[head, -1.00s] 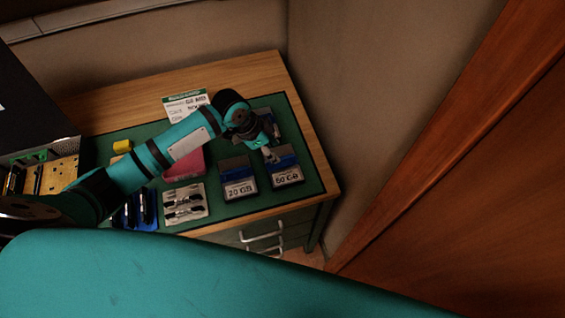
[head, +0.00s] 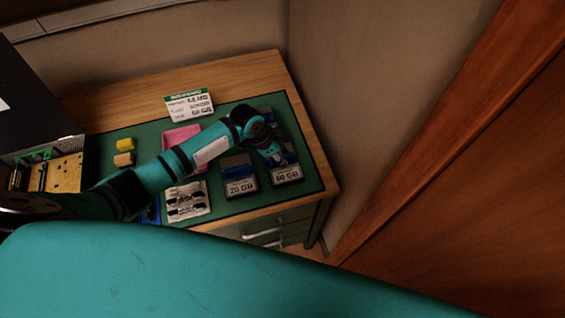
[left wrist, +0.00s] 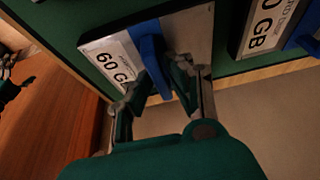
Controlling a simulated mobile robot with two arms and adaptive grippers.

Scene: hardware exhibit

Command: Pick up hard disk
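The hard disk labelled 60 GB (head: 286,176) lies on the green mat near the table's right corner. In the left wrist view this grey 60 GB disk (left wrist: 103,58) has a raised blue strap (left wrist: 150,55) across it. My left gripper (head: 275,159) is right over this disk. In the left wrist view the left gripper (left wrist: 164,78) has its fingers apart, one on each side of the strap's near end; I cannot tell whether they touch it. A second disk, labelled 20 GB (head: 239,186), lies to the left, and part of it shows in the left wrist view (left wrist: 263,30).
On the green mat (head: 219,212) are a pink item (head: 181,136), a pale tray (head: 187,211) with dark tools and small yellow blocks (head: 125,144). A card (head: 189,105) stands behind. A black case (head: 30,105) is at left. The wall and wooden door (head: 480,180) are right.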

